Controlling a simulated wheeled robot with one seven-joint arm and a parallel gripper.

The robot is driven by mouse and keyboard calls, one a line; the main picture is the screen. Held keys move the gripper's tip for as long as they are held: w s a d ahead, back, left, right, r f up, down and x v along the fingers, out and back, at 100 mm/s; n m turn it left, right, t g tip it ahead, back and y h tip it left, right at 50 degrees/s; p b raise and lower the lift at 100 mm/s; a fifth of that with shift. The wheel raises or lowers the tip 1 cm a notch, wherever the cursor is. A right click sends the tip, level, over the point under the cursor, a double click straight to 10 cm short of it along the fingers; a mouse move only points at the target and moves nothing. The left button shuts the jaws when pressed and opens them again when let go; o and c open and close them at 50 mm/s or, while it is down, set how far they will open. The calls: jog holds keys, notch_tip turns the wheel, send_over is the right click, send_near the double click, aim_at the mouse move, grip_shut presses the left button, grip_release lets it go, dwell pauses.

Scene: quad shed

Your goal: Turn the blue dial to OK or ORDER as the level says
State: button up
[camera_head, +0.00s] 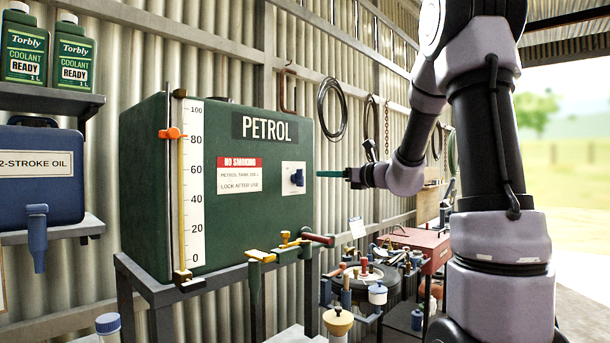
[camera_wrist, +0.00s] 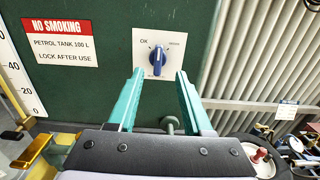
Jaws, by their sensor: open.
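The blue dial (camera_wrist: 158,60) sits on a white plate (camera_wrist: 172,40) on the green petrol tank. Its white mark points about straight up, between OK at upper left and a small, unreadable label at upper right. The dial also shows in the head view (camera_head: 297,178). The level gauge (camera_head: 182,205) stands beside a 0 to 100 scale (camera_head: 193,185). An orange marker (camera_head: 172,133) sits a little above 80; the tube looks yellowish below it, but its exact level is hard to read. My gripper (camera_wrist: 159,76) is open and empty, teal fingers pointing toward the dial, apart from it.
The tank (camera_head: 250,220) stands on a grey metal stand (camera_head: 180,290). Brass and red-handled taps (camera_head: 290,245) stick out below the dial. Cluttered containers stand at lower right. A blue oil can (camera_head: 45,185) is at left. Space before the dial is clear.

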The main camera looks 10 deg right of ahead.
aim_at(303, 173)
jog(key=x, duration=1)
jog(key=shift+a, duration=0.15)
grip_shut()
